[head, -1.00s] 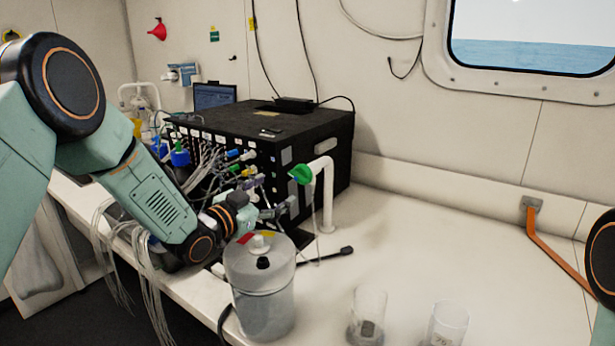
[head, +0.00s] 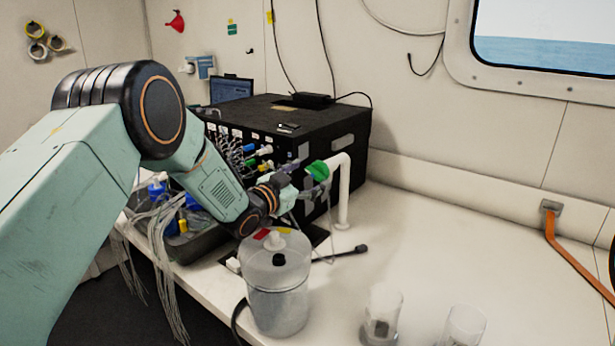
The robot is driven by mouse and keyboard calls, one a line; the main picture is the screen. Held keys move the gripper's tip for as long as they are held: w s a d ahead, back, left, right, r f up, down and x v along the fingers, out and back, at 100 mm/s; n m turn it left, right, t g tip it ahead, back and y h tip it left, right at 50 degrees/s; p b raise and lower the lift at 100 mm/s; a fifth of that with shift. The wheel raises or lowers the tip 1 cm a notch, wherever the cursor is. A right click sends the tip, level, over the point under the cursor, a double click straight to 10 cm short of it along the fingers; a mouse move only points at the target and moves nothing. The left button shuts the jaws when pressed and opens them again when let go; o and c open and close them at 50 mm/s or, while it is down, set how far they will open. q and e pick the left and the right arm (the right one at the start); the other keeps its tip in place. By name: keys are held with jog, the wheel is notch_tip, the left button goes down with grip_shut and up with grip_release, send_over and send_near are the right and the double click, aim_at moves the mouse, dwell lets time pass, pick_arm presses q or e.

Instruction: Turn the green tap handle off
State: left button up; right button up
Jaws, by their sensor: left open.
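The green tap handle (head: 318,170) sits at the end of the white bent pipe (head: 343,190), in front of the black box. My left gripper (head: 312,188) comes in from the left with its jaws open. Its fingertips are right at the tap, just below the green handle. They overlap the tap in the picture, and I cannot tell whether they touch it. The tap's lower part is partly hidden by the fingers. My right gripper is not in view.
A clear lidded container (head: 279,290) stands below my left gripper. Two clear beakers (head: 381,315) (head: 463,326) stand at the front. The black box (head: 290,130) with cables is behind the gripper. The white counter (head: 470,250) is clear to the right.

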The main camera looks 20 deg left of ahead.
pick_arm(q)
jog(key=shift+s+d+r, duration=0.1)
jog(key=shift+d+r, duration=0.05)
jog(key=shift+d, duration=0.15)
jog(key=shift+w+d+f, duration=0.15)
jog(key=shift+w+f, duration=0.05)
jog(key=shift+w, duration=0.1)
jog(key=shift+c, duration=0.9)
jog(key=shift+w, duration=0.1)
jog(key=shift+c, duration=0.7)
jog(key=shift+a, duration=0.3)
jog(key=c, duration=0.3)
jog(key=shift+d+r, duration=0.1)
jog(key=shift+r, duration=0.05)
jog(key=c, duration=0.5)
jog(key=shift+c, duration=0.2)
